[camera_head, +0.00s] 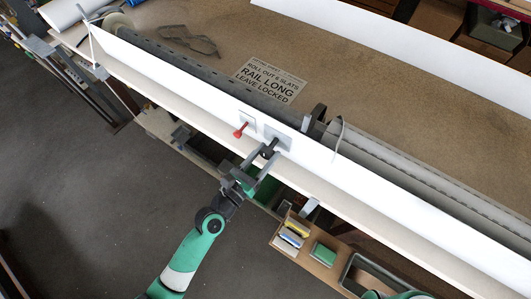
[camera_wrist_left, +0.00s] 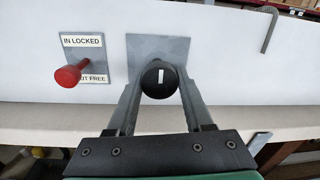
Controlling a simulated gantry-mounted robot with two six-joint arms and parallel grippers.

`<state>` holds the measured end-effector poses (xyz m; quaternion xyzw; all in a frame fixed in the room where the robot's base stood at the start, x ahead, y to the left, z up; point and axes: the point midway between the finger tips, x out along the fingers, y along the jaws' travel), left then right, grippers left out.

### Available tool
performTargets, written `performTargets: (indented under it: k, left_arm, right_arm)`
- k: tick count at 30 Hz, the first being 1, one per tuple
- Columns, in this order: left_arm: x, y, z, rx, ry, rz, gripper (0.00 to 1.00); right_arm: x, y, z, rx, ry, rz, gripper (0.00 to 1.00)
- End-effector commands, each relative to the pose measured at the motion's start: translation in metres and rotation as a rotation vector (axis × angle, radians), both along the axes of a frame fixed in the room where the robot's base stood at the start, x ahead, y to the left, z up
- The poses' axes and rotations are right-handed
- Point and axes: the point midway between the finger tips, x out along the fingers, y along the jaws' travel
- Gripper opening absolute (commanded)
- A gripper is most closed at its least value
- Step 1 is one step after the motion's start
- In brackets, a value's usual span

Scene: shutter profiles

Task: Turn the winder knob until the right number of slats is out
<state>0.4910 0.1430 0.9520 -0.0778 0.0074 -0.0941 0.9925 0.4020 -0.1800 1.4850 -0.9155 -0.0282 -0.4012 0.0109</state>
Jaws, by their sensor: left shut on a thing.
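The black winder knob (camera_wrist_left: 152,72) stands out from a grey plate (camera_wrist_left: 176,47) on the white front panel, its white mark nearly upright. It also shows in the head view (camera_head: 267,153). My left gripper (camera_wrist_left: 159,84) is shut on it, one finger on each side. To the left is a red lock knob (camera_wrist_left: 68,76), also in the head view (camera_head: 239,132), over a label with "IN LOCKED" and a partly hidden "OUT FREE" line. Grey slats (camera_head: 420,182) lie behind the panel at right. How many are out is unclear. My right gripper is out of view.
A printed card (camera_head: 270,82) on the brown bench reads "ROLL OUT", an unclear number, "SLATS", "RAIL LONG", "LEAVE LOCKED". A small wooden tray (camera_head: 297,262) and an open grey bin (camera_head: 365,275) sit below the panel. A curved hook (camera_head: 338,130) rises over the panel.

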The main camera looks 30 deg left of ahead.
Motion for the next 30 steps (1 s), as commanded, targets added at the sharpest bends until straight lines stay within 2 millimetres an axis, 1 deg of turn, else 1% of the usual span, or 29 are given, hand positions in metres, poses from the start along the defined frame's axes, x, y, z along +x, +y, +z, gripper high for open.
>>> performTargets:
  k: [8, 14, 20, 30]
  left_arm:
    - [0.000, 0.000, 0.001, 0.042, -0.006, 0.001, 0.00]
    - [0.000, 0.001, 0.001, 0.143, -0.019, 0.001, 0.00]
    - [0.000, 0.001, 0.002, 0.304, -0.039, 0.001, 0.00]
    - [0.000, 0.002, 0.002, 0.626, -0.082, 0.000, 0.00]
  right_arm:
    - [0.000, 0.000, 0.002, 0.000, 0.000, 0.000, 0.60]
    - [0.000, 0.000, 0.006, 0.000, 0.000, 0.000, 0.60]
    - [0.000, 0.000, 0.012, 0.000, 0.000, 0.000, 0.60]
    - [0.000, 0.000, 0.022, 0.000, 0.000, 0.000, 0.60]
